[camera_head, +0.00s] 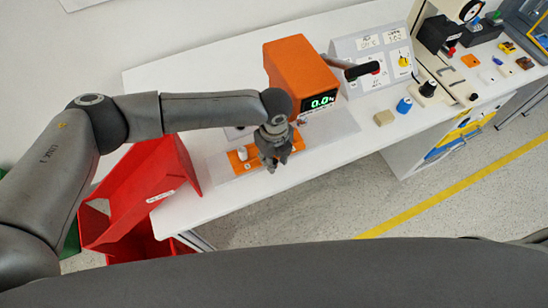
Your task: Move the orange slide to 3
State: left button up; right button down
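The orange slide (240,163) is a flat orange strip with a white knob (242,153) near its left end, lying on a pale plate on the white table. Its middle is hidden behind my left gripper (276,167). That gripper points down over the strip, to the right of the white knob, and I cannot tell whether it touches the strip. Its fingers are small and dark, so their opening is unclear. My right gripper is not in view.
A red bin (150,185) stands at the table's left front end. A grey panel with knobs (372,58) stands behind and right of the orange box. A blue cylinder (404,105) and a tan block (384,118) lie near the front edge. White table (215,75) is bare at the back left.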

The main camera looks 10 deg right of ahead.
pick_arm(q)
notch_tip(320, 180, up, 11)
dwell(0.3)
